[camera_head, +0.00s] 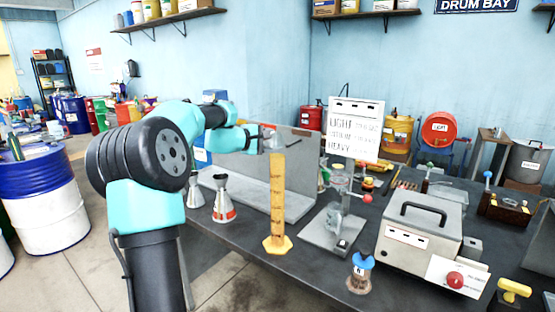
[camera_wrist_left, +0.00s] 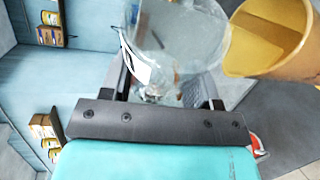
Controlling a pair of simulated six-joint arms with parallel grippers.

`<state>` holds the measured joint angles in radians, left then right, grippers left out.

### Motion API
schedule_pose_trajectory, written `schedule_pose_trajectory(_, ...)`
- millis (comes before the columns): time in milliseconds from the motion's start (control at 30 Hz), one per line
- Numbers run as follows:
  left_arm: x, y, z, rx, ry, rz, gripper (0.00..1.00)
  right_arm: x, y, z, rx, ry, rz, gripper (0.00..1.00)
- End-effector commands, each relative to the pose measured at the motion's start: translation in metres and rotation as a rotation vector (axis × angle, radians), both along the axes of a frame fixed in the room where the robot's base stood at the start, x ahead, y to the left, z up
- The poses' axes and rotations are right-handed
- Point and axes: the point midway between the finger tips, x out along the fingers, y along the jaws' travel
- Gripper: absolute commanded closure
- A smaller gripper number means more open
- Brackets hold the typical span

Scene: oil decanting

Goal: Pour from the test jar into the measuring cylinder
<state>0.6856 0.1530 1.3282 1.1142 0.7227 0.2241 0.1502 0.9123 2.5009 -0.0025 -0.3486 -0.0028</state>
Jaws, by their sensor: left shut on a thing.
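The measuring cylinder (camera_head: 277,195) is tall, yellow and graduated, and stands upright on a hexagonal foot on the dark bench. My left gripper (camera_head: 258,138) is beside its top, on the left and a little higher. It is shut on the clear glass test jar (camera_wrist_left: 180,40), which looks tilted. In the left wrist view the cylinder's open mouth (camera_wrist_left: 268,38) is to the right of the jar, close to its rim; I cannot tell whether they touch. The jar's contents cannot be made out. My right gripper is not in view.
A metal splash panel (camera_head: 240,170) stands behind the cylinder. Small metal cans (camera_head: 223,200) are on its left. A glass apparatus on a plate (camera_head: 333,228), a grey lidded box (camera_head: 417,232) and a blue-topped bottle (camera_head: 360,274) are on its right.

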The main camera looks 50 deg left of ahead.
Motion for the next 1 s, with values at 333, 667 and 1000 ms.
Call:
schedule_pose_trajectory(333, 0.001, 0.002, 0.002, -0.117, 0.046, 0.000, 0.87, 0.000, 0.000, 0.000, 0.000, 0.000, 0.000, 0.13)
schedule_pose_trajectory(667, 0.001, 0.002, 0.013, -0.243, 0.098, 0.001, 0.87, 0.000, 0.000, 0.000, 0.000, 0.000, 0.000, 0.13)
schedule_pose_trajectory(1000, 0.000, 0.000, 0.008, -0.428, 0.172, 0.002, 0.87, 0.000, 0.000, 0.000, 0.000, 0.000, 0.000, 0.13)
